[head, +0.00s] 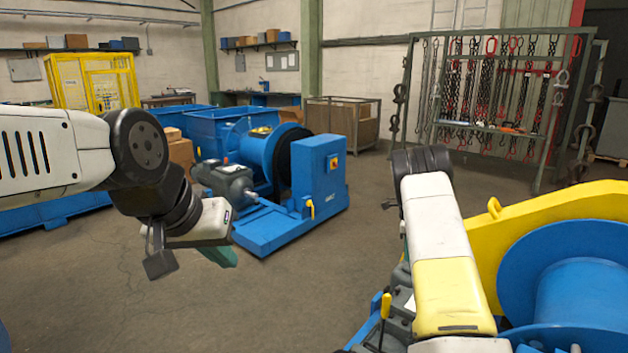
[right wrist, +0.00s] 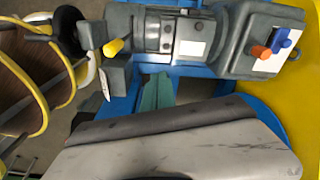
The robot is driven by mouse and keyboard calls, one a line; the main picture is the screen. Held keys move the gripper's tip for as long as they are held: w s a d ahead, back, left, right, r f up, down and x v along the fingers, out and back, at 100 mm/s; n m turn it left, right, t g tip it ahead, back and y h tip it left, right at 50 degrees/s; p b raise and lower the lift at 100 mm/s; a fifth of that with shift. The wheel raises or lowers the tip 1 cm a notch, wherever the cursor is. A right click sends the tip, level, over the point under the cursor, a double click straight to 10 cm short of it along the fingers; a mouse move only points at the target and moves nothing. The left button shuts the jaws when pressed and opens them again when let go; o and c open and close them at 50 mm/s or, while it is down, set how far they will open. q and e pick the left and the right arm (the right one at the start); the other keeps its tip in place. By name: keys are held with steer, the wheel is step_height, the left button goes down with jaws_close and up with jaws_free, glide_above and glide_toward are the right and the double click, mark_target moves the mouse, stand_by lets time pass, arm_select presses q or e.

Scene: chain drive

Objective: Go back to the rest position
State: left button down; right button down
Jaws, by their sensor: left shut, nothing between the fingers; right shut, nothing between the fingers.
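My left gripper (head: 222,257) hangs at the end of my left arm in the left half of the head view. Its green fingers are shut and empty, in front of the floor and apart from the blue machine behind. My right gripper shows in the right wrist view as green fingers (right wrist: 157,92), shut with nothing between them. They are over a blue frame, below a grey motor-like unit (right wrist: 185,38); I cannot tell whether they touch anything. In the head view my right arm rises from the bottom right and its gripper is hidden.
A yellow-sided machine with a blue drum (head: 590,285) stands close beside my right arm. A blue winch machine (head: 322,185) stands mid-floor behind my left gripper. A chain rack (head: 545,120) is at the back right. The floor (head: 270,300) between the arms is clear.

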steer(key=s+a+r+n+t+y, duration=0.1)
steer(key=s+a+r+n, duration=0.2)
steer(key=s+r, duration=0.35)
steer(key=s+a+r+n+t+y, duration=0.15)
steer(key=s+r+n, duration=0.25)
steer(key=r, duration=0.6)
steer(key=s+a+r+n+t, duration=0.1)
steer(key=s+a+r+n, duration=0.2)
steer(key=s+r, duration=0.35)
steer(key=s+a+r+n+t, duration=0.1)
steer(key=s+a+n, duration=0.2)
steer(key=s, duration=0.4)
steer(key=s+a+r+n+t, duration=0.1)
steer(key=s+a+r+n, duration=0.1)
steer(key=s+n, duration=0.3)
steer(key=s+a+r+n+t, duration=0.1)
steer(key=s+a+n, duration=0.3)
steer(key=s, duration=0.7)
steer(key=shift+s+r+n+y, duration=0.2)
steer(key=shift+r+n+y, duration=0.15)
steer(key=shift+n, duration=0.15)
steer(key=c, duration=2.1)
jaws_free()
